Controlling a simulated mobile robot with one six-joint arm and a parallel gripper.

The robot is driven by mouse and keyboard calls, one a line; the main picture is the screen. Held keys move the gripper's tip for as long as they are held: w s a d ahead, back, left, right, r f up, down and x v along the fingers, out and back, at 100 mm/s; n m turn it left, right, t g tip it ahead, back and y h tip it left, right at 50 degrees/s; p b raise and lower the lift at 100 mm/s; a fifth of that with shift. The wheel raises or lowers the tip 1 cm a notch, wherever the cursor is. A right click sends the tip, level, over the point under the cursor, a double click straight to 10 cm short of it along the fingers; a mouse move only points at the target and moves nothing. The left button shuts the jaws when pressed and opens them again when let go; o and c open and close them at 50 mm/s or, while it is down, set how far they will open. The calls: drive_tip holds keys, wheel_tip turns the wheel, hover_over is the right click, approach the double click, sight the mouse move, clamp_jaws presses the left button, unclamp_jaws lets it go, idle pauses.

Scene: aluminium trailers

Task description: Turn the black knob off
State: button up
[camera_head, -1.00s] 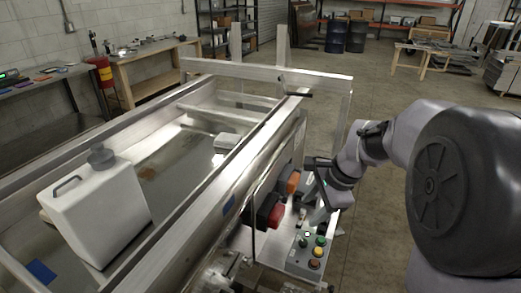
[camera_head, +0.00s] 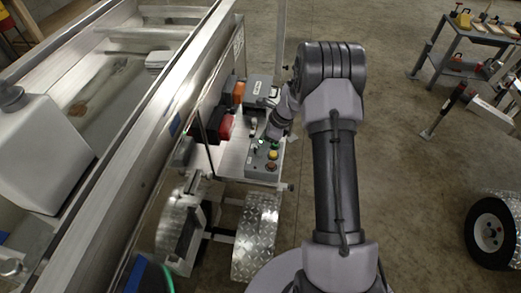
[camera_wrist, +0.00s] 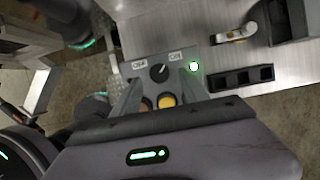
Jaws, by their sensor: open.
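The black knob (camera_wrist: 158,73) is round with a white pointer mark, on a grey control box (camera_wrist: 120,70) between two small white labels. In the wrist view my gripper (camera_wrist: 159,78) is open, its two fingers reaching to either side of the knob with gaps visible. Whether they touch it I cannot tell. A yellow button (camera_wrist: 166,100) and an orange-red button lie between the fingers, nearer the palm. A green light (camera_wrist: 194,67) glows right of the knob. In the head view the control box (camera_head: 258,168) sits below my gripper, and the knob is hard to make out.
The box is on a metal shelf (camera_head: 232,165) beside the aluminium trailer (camera_head: 150,130). Red (camera_head: 222,128) and orange (camera_head: 238,92) lamps stand left of it. A white jug (camera_head: 38,150) is inside the trailer.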

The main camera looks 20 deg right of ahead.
drive_tip(key=shift+x, duration=1.1)
clamp_jaws()
